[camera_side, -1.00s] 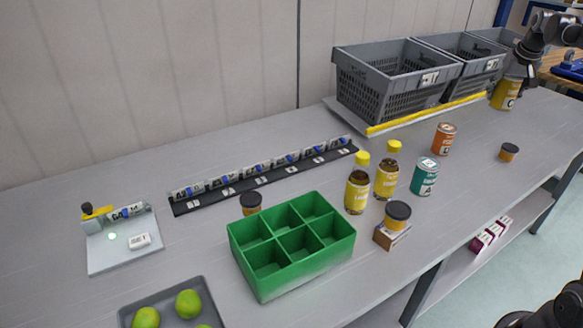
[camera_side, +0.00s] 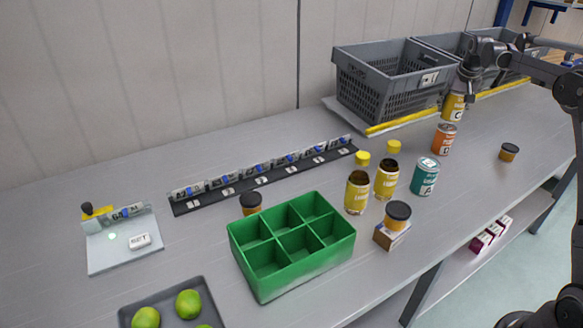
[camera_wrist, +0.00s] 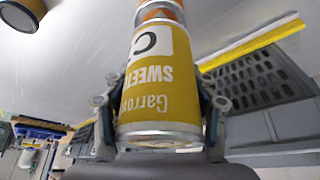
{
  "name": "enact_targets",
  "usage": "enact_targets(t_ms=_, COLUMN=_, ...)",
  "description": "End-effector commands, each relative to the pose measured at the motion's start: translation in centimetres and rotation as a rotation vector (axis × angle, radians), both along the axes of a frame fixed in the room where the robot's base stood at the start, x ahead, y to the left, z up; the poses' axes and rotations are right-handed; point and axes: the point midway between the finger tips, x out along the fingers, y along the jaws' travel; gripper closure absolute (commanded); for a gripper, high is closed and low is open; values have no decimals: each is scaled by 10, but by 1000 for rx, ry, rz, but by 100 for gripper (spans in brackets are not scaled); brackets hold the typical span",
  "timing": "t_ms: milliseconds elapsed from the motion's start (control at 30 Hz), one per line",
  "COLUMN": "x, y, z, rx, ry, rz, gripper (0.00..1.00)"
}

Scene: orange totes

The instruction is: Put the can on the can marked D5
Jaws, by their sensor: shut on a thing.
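A yellow can (camera_side: 454,107) with a white label bearing a C is held by my gripper (camera_side: 467,88). In the wrist view the yellow can (camera_wrist: 158,85) sits between the two fingers, one on each side. An orange can (camera_side: 444,141) stands upright on the bench, directly below the yellow can in the side view. A strip of the orange can (camera_wrist: 160,14) shows past the yellow can's far end. Whether the two cans touch, I cannot tell. A teal can (camera_side: 424,177) stands nearer the front. The small markings are too small to read as D5.
Two amber bottles (camera_side: 357,194) (camera_side: 386,180) stand left of the teal can. Grey crates (camera_side: 385,85) line the back behind a yellow-edged ledge. A small dark jar (camera_side: 508,152) stands to the right. A green divided tote (camera_side: 292,250) is farther left. Bench between orange can and jar is clear.

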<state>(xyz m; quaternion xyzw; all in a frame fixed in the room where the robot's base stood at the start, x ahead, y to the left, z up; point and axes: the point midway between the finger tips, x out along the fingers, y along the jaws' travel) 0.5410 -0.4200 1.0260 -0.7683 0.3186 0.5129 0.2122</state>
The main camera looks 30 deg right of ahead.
Motion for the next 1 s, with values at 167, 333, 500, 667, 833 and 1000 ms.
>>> enact_targets(t_ms=167, x=0, y=0, z=-22, rx=-1, ry=-1, rz=0, gripper=88)
enact_targets(t_ms=333, x=-1, y=0, z=-26, rx=-1, ry=-1, rz=0, gripper=88)
enact_targets(t_ms=500, x=-1, y=0, z=-27, rx=-1, ry=-1, rz=0, gripper=88)
enact_targets(t_ms=667, x=-1, y=0, z=-30, rx=1, ry=-1, rz=0, gripper=31)
enact_targets(t_ms=833, x=-1, y=0, z=-29, rx=1, ry=-1, rz=0, gripper=17)
enact_targets(t_ms=1000, x=-1, y=0, z=-29, rx=1, ry=-1, rz=0, gripper=17)
